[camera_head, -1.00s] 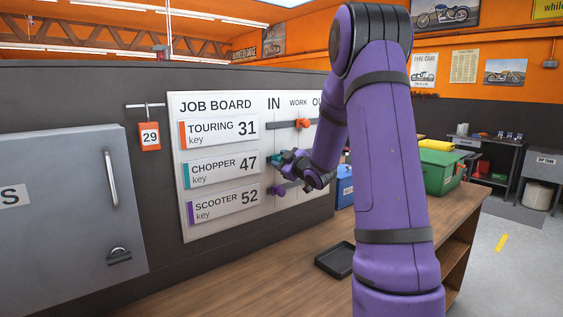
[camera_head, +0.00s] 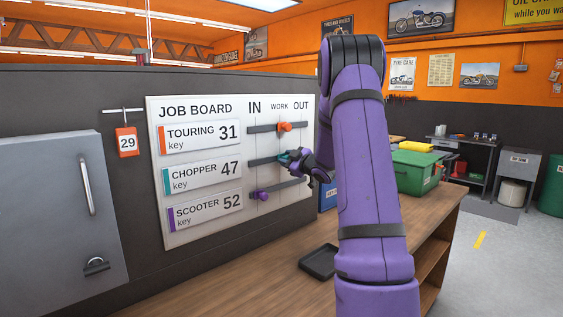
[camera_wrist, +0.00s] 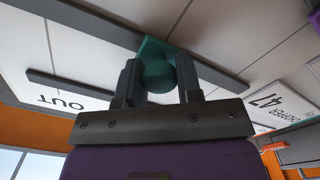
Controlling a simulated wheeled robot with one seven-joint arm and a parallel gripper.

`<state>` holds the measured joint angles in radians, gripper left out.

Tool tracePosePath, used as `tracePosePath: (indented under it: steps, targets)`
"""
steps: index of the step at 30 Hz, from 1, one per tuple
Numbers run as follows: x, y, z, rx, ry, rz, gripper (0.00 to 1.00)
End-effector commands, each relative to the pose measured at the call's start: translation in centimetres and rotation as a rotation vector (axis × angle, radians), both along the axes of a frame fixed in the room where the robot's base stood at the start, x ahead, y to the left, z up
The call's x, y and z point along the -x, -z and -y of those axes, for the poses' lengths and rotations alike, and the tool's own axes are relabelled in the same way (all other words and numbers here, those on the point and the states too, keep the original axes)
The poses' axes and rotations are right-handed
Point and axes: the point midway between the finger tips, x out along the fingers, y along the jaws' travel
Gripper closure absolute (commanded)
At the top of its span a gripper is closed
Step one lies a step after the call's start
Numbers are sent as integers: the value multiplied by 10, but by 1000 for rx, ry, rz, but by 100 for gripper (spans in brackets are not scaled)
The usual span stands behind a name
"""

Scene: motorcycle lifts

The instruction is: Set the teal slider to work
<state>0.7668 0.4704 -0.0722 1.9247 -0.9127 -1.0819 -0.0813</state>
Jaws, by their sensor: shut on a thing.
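The job board (camera_head: 205,222) stands upright on the dark wall, with columns headed IN, WORK and OUT. The teal slider (camera_head: 284,157) is on the middle rail (camera_head: 258,162), in the CHOPPER 47 row, roughly below the WORK heading. My gripper (camera_head: 290,158) is at the board, shut on the slider's knob and partly hiding it. In the wrist view the round teal knob (camera_wrist: 160,77) is between the two dark fingers, with its teal plate (camera_wrist: 153,48) on the rail. Exact alignment with the WORK column is hard to tell.
The orange slider (camera_head: 284,127) is under WORK on the top rail. The purple slider (camera_head: 262,195) is near the IN side on the bottom rail. A black tray (camera_head: 318,262) lies on the wooden bench (camera_head: 215,290). A green bin (camera_head: 413,174) stands farther right.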

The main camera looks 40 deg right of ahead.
Motion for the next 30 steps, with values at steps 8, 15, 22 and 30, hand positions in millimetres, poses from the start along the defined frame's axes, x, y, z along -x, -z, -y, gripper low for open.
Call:
tracePosePath:
  steps: [8,15,22,30]
  targets:
    - [0,0,-1,0,-1,-1,47]
    - [0,0,-1,0,0,0,41]
    - [12,-1,-1,1,1,0,41]
    - [61,0,-4,0,3,0,41]
